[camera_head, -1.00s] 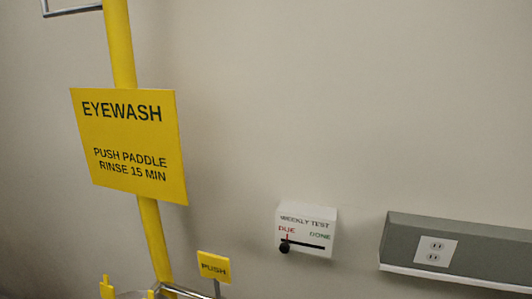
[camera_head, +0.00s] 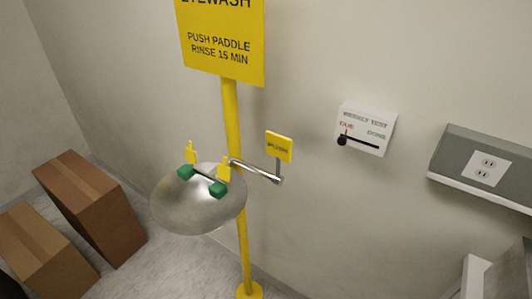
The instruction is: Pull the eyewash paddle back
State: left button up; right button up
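The eyewash paddle (camera_head: 279,147) is a small yellow plate marked PUSH. It stands upright at the end of a metal lever arm (camera_head: 258,172) to the right of the yellow pole. The eyewash bowl (camera_head: 200,215) is a round metal basin with two green-topped nozzles and yellow tabs over it. The yellow EYEWASH sign (camera_head: 222,45) hangs on the pole (camera_head: 232,120) above the bowl. Neither of my grippers shows in the head view.
A white weekly test box (camera_head: 366,128) with its black knob at DUE is on the wall. A grey wall unit with an outlet (camera_head: 488,168) is at right. Brown boxes (camera_head: 90,205) stand on the floor at left. A grey object (camera_head: 508,275) fills the lower right corner.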

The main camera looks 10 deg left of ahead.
aim_at(279, 147)
jog(key=k+l+u, duration=0.15)
jog(key=k, duration=0.2)
jog(key=k+l+u, duration=0.15)
jog(key=k, duration=0.25)
jog(key=k+l+u, duration=0.15)
jog(key=k, duration=0.2)
